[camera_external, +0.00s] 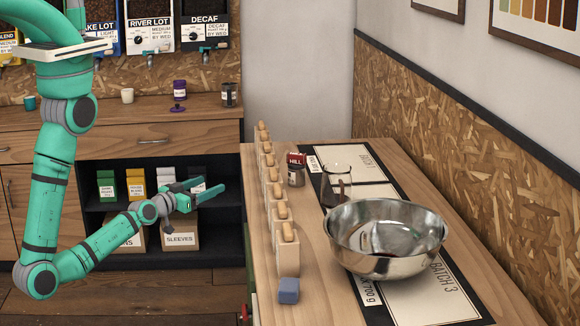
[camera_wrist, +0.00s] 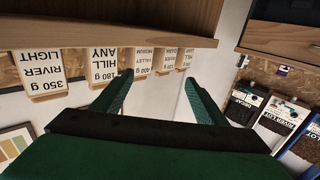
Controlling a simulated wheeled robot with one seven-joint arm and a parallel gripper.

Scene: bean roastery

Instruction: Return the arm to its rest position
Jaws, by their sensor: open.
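My green arm (camera_external: 52,180) stands at the left in the external view, bent down at its elbow and reaching up to the right. My gripper (camera_external: 210,187) is open and empty, in the air left of the wooden counter and in front of the dark shelf. In the wrist view its two fingers (camera_wrist: 158,88) are spread apart with nothing between them.
The wooden counter (camera_external: 262,170) bears a steel bowl (camera_external: 385,240), a glass (camera_external: 336,190), a blue cube (camera_external: 289,290) and a row of wooden blocks (camera_external: 286,253). The back cabinet (camera_external: 150,135) stands behind my arm. Labelled cards (camera_wrist: 43,75) appear upside down in the wrist view.

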